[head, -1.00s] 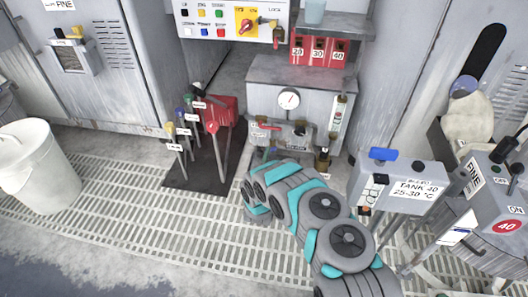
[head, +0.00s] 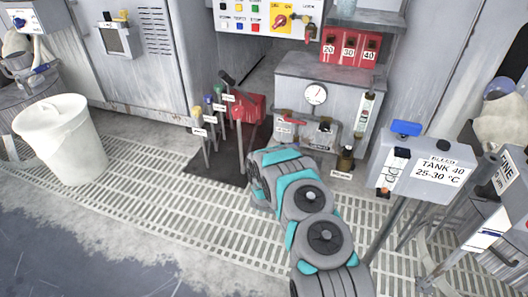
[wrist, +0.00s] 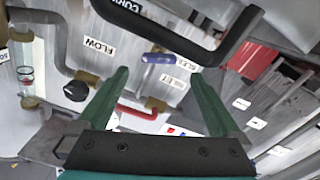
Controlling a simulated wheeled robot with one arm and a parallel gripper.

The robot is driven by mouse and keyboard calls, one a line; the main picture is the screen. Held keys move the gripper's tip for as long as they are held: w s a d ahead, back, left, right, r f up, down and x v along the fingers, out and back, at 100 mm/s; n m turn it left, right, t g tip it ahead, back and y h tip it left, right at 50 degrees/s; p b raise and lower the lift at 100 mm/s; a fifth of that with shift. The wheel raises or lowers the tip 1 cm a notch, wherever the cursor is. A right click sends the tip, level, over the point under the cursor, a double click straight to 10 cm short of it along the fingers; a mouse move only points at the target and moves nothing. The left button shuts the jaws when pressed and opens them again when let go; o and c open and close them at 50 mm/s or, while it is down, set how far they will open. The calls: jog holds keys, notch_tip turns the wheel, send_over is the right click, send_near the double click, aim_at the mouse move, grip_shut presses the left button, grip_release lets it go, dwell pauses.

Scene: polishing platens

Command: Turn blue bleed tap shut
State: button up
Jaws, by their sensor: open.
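The blue tap handle (wrist: 165,59) lies nearly level across the wrist view, beside a partly covered label that seems to read BLEED. A brass fitting is just above it. My gripper (wrist: 165,76) is open and empty, its two green fingers on either side of the blue handle in the picture. The handle appears beyond the fingertips, with no contact visible; the exact distance is unclear. In the head view my arm covers my gripper and I cannot make out this tap.
A red handle (wrist: 140,113) sits low between the fingers. A thick dark pipe handle (wrist: 160,35) crosses above. A black knob (wrist: 75,90) is at left. In the head view, a gauge cabinet (head: 345,85), a lever stand (head: 210,165) and a blue-topped box (head: 425,170) surround my arm.

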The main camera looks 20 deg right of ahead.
jog(key=shift+b+x, duration=0.5)
jog(key=shift+x, duration=3.4)
jog(key=c, duration=1.4)
jog(key=shift+r+m+p, duration=0.15)
jog(key=shift+m+p, duration=0.5)
jog(key=shift+m, duration=0.15)
jog(key=shift+d+m+p, duration=0.1)
jog(key=shift+m+p, duration=0.35)
jog(key=shift+m, duration=0.95)
